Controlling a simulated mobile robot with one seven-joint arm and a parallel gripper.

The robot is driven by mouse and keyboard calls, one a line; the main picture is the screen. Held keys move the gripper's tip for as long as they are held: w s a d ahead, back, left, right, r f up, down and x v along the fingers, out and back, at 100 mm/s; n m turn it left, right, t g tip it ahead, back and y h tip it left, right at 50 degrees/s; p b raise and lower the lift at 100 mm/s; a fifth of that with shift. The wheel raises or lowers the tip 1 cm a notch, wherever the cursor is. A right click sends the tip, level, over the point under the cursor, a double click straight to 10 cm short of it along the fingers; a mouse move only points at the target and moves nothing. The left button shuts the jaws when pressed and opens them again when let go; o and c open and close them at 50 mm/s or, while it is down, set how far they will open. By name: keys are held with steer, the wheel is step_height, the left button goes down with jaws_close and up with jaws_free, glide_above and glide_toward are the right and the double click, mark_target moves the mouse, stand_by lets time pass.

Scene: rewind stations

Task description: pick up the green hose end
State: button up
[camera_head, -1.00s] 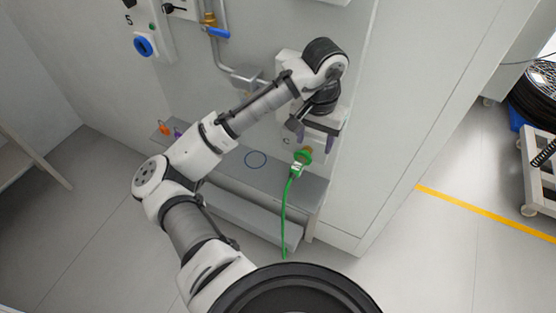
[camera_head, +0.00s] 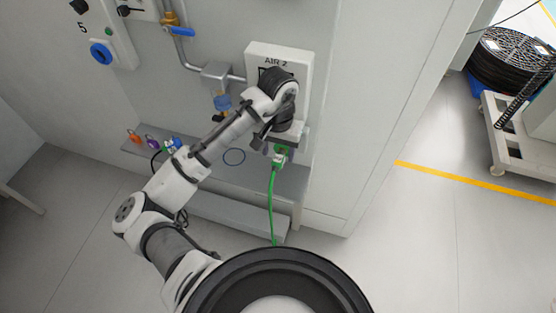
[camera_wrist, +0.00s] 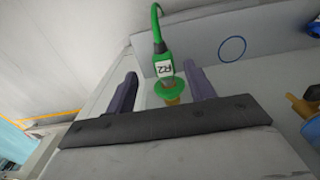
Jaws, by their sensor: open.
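The green hose end (camera_head: 279,158) stands at the right part of a grey ledge below the AIR 2 panel, with its green hose hanging down over the ledge's front. In the wrist view the hose end (camera_wrist: 164,68) shows a white label reading R2, a green collar and a brass tip. My gripper (camera_wrist: 161,75) is open, with one dark finger on each side of the hose end and visible gaps between. In the head view my gripper (camera_head: 272,143) is right at the hose end, and its fingers are partly hidden.
The grey ledge (camera_head: 215,172) also carries a blue ring mark (camera_head: 234,157), and orange, purple and blue fittings at its left. The AIR 2 panel (camera_head: 302,62) is just behind my gripper. A pipe with a blue-handled valve (camera_head: 181,31) runs along the wall.

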mark_target(276, 163)
steer(key=shift+s+a+f+p, duration=0.15)
steer(key=shift+f+p, duration=0.2)
steer(key=shift+f, duration=0.95)
steer(key=shift+w+a+f+p, duration=0.1)
steer(key=shift+f+p, duration=0.25)
steer(key=shift+f, duration=0.95)
steer(key=c, duration=1.1)
steer(key=shift+s, duration=0.1)
steer(key=shift+r, duration=0.1)
steer(key=s+a+r+b, duration=0.2)
steer(key=s+a+r, duration=0.2)
steer(key=s+r, duration=0.4)
steer(key=s, duration=0.5)
steer(key=shift+s+a+b, duration=0.15)
steer(key=shift+b, duration=0.2)
steer(key=o, duration=0.5)
steer(key=c, duration=0.6)
jaws_close()
